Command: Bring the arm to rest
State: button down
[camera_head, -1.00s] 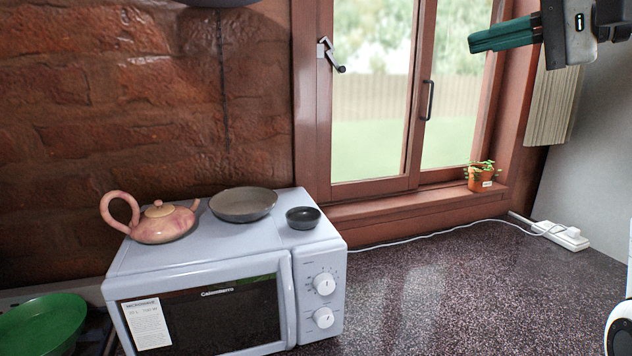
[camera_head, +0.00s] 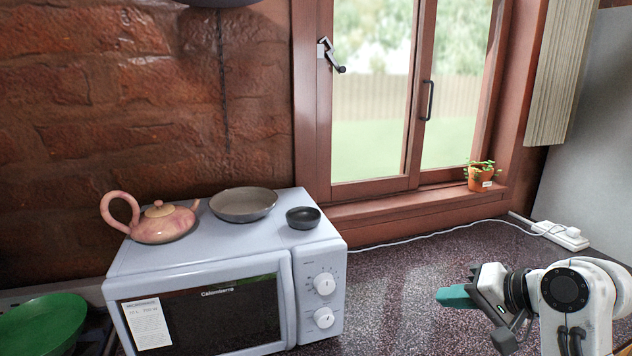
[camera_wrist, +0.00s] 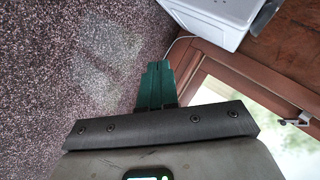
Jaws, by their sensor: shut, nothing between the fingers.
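My gripper (camera_head: 442,297) is at the lower right of the head view, above the dark speckled counter and to the right of the microwave, apart from it. Its teal fingers point left and are closed together with nothing between them. In the wrist view the shut fingers (camera_wrist: 154,66) show over the counter, with a corner of the microwave beyond. My white arm comes in from the right edge of the head view.
A white microwave (camera_head: 300,262) carries a pink teapot (camera_head: 164,222), a grey plate (camera_head: 243,204) and a small dark bowl (camera_head: 303,217). A potted plant (camera_head: 481,178) stands on the window sill. A power strip (camera_head: 565,236) lies at the back right. The counter (camera_head: 410,262) between is clear.

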jog(key=s+f+n+g+h, duration=0.1)
jog(key=s+f+g+h, duration=0.1)
jog(key=s+f, duration=0.75)
jog(key=s+f+g+h, duration=0.1)
jog(key=s+f, duration=0.6)
jog(key=f, duration=0.5)
jog(key=s+d+f+n+g+h, duration=0.1)
jog(key=s+f, duration=0.3)
jog(key=s, duration=0.7)
jog(key=s+d+f+n+g+h, duration=0.2)
jog(key=s+f+g+h, duration=0.1)
jog(key=s, duration=0.8)
jog(key=shift+d+f, duration=0.3)
jog(key=shift+f, duration=0.15)
jog(key=c, duration=1.8)
grip_release()
